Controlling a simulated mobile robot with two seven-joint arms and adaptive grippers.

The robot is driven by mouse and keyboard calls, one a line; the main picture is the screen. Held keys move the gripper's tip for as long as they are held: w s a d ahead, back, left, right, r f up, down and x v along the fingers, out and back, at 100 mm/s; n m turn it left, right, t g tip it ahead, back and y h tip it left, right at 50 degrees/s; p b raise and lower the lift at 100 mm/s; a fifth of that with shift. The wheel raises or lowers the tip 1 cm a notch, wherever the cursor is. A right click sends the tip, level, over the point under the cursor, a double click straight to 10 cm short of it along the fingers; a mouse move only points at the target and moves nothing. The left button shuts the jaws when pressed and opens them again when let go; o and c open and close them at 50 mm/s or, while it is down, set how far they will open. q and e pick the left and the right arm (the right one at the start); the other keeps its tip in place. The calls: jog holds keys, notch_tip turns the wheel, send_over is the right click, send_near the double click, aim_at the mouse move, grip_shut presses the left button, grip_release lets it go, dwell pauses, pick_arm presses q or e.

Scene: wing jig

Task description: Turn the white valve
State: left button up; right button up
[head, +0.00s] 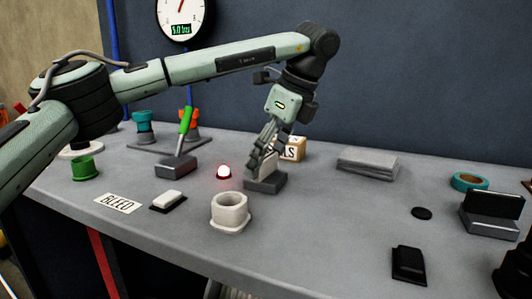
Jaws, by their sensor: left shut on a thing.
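No piece here can be named the white valve for certain. A thick white ring-shaped piece (230,211) with a hollow top stands on a pale base near the front middle of the bench, and nothing touches it. My left gripper (262,168) points down behind and right of it, over a dark grey block (265,186). It is shut on a pale part at that block, mostly hidden by the fingers. My right gripper is not in view.
A green-handled lever (185,122), a lit red-white lamp (223,172), a rocker switch (168,199) and a BLEED label (117,203) lie left on the bench. A lettered box (294,148) stands behind the gripper.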

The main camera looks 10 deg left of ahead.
pick_arm(q)
jog(key=shift+n, duration=0.6)
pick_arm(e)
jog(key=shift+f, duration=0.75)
pick_arm(q)
jog(key=o, duration=1.2)
jog(key=shift+c, duration=0.2)
jog(key=w+v, duration=0.1)
jog(key=v, duration=1.1)
jog(key=shift+s, duration=0.35)
